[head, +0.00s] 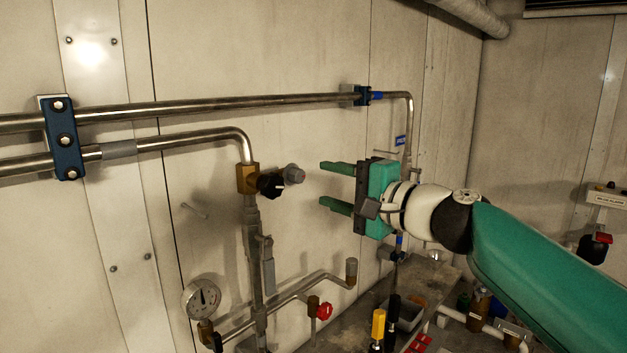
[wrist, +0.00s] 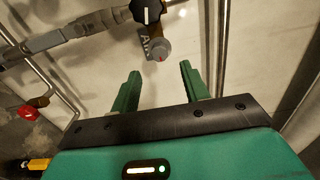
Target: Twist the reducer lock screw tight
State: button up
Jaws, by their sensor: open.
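A brass reducer (head: 248,178) sits on the vertical pipe in the head view. A black knob with a white mark (head: 270,185) sticks out of it. Beside it is a small grey round knob with a red mark (head: 295,174), which looks like the lock screw. In the wrist view the black knob (wrist: 147,11) is at the top edge and the grey knob (wrist: 160,50) is just beyond my fingertips. My gripper (head: 322,185) is open and empty, its green fingers pointing left toward the grey knob, apart from it. In the wrist view my gripper (wrist: 160,70) spans either side of the knob.
A pressure gauge (head: 202,299) and a red valve handle (head: 323,311) are on the lower pipes. A bench (head: 430,275) with a tray and yellow- and black-handled tools stands below my arm. Pipes run along the wall. The space between my fingers and the grey knob is clear.

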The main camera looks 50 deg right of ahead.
jog(key=s, duration=0.7)
dwell(0.4)
jog(key=w+a+f+n+g+y, duration=0.1)
jog(key=w+a+f+n+g, duration=0.3)
jog(key=a, duration=0.4)
jog(key=w+a+f+n+g+y, duration=0.25)
jog(key=a+f+n, duration=0.25)
jog(key=a+f, duration=0.25)
jog(key=s+a+f+n+g+h, duration=0.1)
jog(key=a+f+n+g+h, duration=0.1)
jog(key=a+f, duration=0.4)
jog(key=s+a+f+n+g+h, duration=0.1)
jog(key=a+f+n+g, duration=0.3)
jog(key=f, duration=0.6)
jog(key=a+n+h, duration=0.1)
jog(key=a+n, duration=0.1)
jog(key=shift+n, duration=0.4)
jog(key=shift+f, duration=0.1)
